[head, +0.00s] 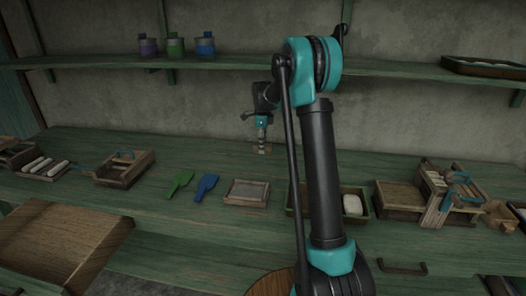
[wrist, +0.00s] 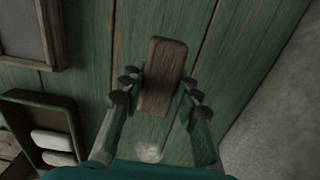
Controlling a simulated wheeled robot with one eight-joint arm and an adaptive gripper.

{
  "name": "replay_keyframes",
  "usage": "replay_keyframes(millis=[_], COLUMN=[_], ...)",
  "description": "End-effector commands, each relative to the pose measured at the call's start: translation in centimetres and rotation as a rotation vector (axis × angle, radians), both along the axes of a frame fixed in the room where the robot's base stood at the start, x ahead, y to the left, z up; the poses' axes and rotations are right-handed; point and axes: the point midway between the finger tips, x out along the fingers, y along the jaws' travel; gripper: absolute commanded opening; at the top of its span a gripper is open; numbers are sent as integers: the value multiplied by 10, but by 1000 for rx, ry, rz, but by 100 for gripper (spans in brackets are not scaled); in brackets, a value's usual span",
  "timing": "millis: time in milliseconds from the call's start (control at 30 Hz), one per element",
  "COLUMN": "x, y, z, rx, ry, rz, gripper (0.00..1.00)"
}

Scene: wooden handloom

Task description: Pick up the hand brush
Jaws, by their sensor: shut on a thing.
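The hand brush (wrist: 165,72) shows in the wrist view as a brown wooden block between the two fingers of my gripper (wrist: 158,90). The fingers are shut on its sides, and its far end sticks out beyond them. In the head view my gripper (head: 262,136) points down near the back of the green bench, with the brush (head: 262,149) small at its tips. I cannot tell whether the brush touches the bench. Its underside is hidden.
The green bench (head: 150,228) holds a green scraper (head: 180,183), a blue scraper (head: 206,186), a framed screen (head: 247,192) and a tray with pale blocks (wrist: 48,105). Wooden boxes stand at both sides. A shelf (head: 110,62) with several pots runs along the wall.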

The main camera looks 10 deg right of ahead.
Motion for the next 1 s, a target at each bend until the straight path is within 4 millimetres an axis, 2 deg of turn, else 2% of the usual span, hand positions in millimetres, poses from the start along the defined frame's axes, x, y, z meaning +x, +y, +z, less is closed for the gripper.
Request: replay_keyframes(millis=[500,600,800,1000], x=[-124,-143,-166,-174], y=[40,47,54,57], z=[0,0,-1,-1], rx=[0,0,0,0], ry=[0,0,0,0], rz=[4,3,2,1], gripper=[2,2,2,2])
